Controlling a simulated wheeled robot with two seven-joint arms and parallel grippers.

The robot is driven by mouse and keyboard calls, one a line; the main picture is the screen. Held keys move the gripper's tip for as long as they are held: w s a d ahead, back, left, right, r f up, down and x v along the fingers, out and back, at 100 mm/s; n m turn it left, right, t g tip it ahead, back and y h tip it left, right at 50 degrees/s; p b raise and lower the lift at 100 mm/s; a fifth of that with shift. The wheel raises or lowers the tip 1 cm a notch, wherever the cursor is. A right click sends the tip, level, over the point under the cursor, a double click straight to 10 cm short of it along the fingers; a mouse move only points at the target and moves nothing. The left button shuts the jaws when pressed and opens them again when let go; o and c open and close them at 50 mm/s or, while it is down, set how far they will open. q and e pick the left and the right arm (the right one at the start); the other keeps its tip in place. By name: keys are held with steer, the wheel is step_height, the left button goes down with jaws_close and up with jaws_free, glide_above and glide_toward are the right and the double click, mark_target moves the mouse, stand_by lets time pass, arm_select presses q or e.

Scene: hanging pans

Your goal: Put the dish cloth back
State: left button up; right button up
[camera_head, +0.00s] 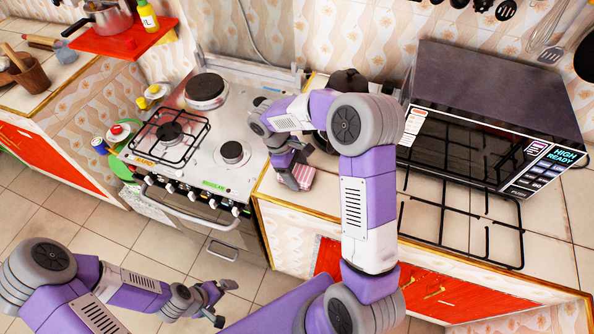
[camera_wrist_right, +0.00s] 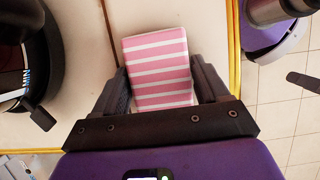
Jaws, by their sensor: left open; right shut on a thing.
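The dish cloth (camera_head: 305,172) is pink with white stripes, and it also shows in the right wrist view (camera_wrist_right: 158,50). My right gripper (camera_head: 292,172) is shut on it, with one finger on each side of the cloth in the right wrist view. It is over or close to the counter (camera_head: 285,192) just right of the stove; I cannot tell whether the cloth touches the counter. My left gripper (camera_head: 223,302) is open and empty, low over the tiled floor in front of the stove.
The stove (camera_head: 207,146) has a front handle (camera_head: 183,213) and knobs. Dark pots (camera_head: 348,80) stand behind my right arm. A microwave (camera_head: 490,115) and a loose black grate (camera_head: 462,205) take up the right counter. A red shelf (camera_head: 120,42) holds a pot at upper left.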

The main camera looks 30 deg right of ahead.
steer(key=o, duration=0.9)
steer(key=shift+f, duration=0.1)
steer(key=shift+o, duration=0.2)
steer(key=p+v, duration=0.2)
steer(key=v, duration=1)
steer(key=shift+p, duration=0.35)
